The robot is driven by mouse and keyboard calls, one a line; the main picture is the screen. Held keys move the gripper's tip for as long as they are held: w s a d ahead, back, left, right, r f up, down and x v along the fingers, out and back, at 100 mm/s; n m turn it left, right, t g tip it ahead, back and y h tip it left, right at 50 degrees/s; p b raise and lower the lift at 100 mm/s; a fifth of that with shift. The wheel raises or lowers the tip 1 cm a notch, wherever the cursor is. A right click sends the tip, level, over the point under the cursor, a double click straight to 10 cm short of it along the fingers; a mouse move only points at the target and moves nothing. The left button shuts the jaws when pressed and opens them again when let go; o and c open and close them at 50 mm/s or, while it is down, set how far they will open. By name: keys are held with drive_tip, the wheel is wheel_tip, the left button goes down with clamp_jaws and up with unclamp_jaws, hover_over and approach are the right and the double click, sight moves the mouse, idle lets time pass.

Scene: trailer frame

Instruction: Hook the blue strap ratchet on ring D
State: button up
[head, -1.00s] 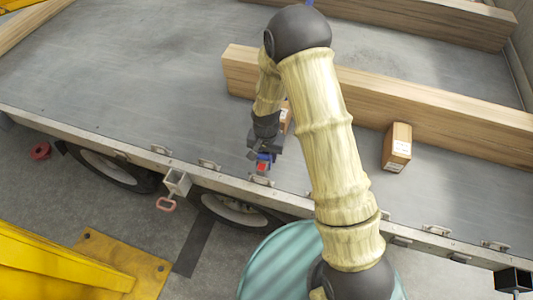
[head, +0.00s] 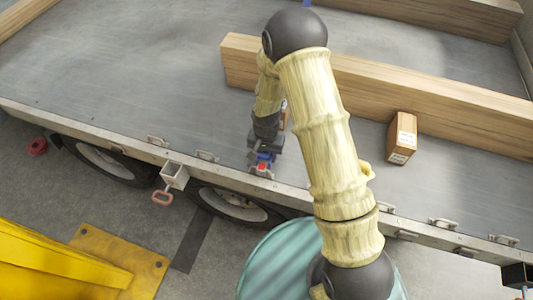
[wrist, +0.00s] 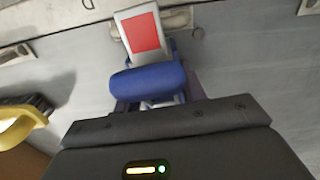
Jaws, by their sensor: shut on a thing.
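The blue strap ratchet (head: 264,157) is in my gripper over the near edge of the trailer bed. In the wrist view it shows as a blue roll (wrist: 148,82) with a pale metal end plate bearing a red patch (wrist: 144,33). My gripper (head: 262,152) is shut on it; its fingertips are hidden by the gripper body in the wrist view. The end plate points at the trailer's side rail and overlaps a ring mount (wrist: 178,18) there. I cannot tell whether the hook touches it. Ring letters are not readable, so I cannot tell which is ring D.
Several ring mounts line the side rail (head: 110,147). A cardboard box (head: 402,138) sits on the bed, right of my arm. A long wooden beam (head: 440,96) lies behind it. Another box (head: 285,115) is partly hidden behind my arm. The bed left of my gripper is clear.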

drive_tip(key=o, duration=1.3)
wheel_tip(320, 180, up, 17)
drive_tip(key=shift+r, duration=0.2)
drive_tip(key=shift+p, duration=0.3)
drive_tip(key=s+d+r+n+t+p, duration=0.1)
drive_tip(key=s+d+r+p, duration=0.1)
drive_tip(key=s+d+r, duration=0.2)
drive_tip(key=s+d+r+n+p, duration=0.1)
drive_tip(key=s+d+r+p, duration=0.2)
drive_tip(key=s+d+r, duration=0.1)
drive_tip(key=s+d+r+n+t+p, duration=0.1)
drive_tip(key=s+d+r+p, duration=0.2)
drive_tip(key=r, duration=0.4)
drive_tip(key=shift+s+d+t, duration=0.15)
drive_tip(key=shift+s+d, duration=0.25)
drive_tip(key=shift+d, duration=0.3)
drive_tip(key=shift+s+d+t, duration=0.15)
drive_tip(key=shift+s+d, duration=0.25)
drive_tip(key=shift+d, duration=0.3)
